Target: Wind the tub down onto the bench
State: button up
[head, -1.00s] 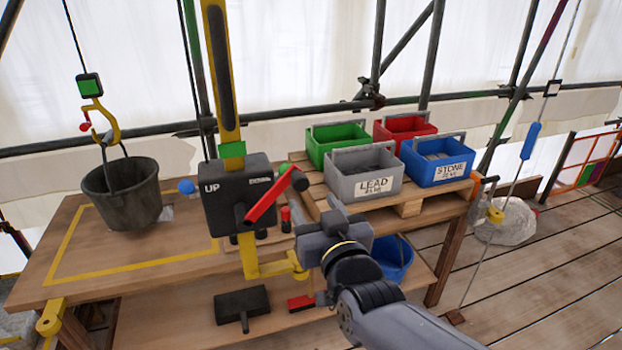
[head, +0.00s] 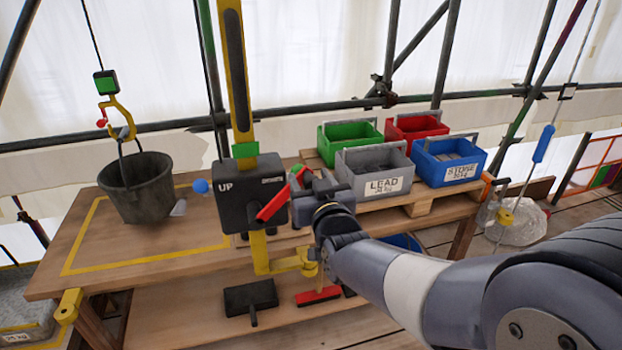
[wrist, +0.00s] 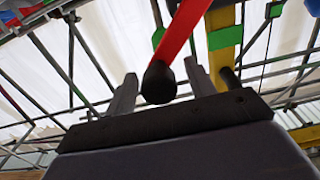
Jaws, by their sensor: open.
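The dark tub (head: 140,190) hangs by its handle from a yellow hook (head: 122,118) on a cable, over the yellow-outlined area of the wooden bench (head: 110,252). Whether its base touches the bench is hard to tell. The winch box (head: 240,194), marked UP on its left, stands on a yellow post. Its red crank (head: 272,205) is on the front. My gripper (head: 302,192) is at the crank's handle end. In the wrist view, the dark crank knob (wrist: 158,83) sits between the open fingers of my gripper (wrist: 160,92), with the red crank arm (wrist: 182,30) above.
Green (head: 350,140), red (head: 415,127), grey LEAD (head: 378,180) and blue STONE (head: 450,163) crates stand right of the winch. A black block (head: 250,296) and a red-based brush (head: 318,296) are on the lower shelf. Scaffold poles run behind.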

jog(key=shift+c, duration=0.3)
grip_shut()
dwell(0.3)
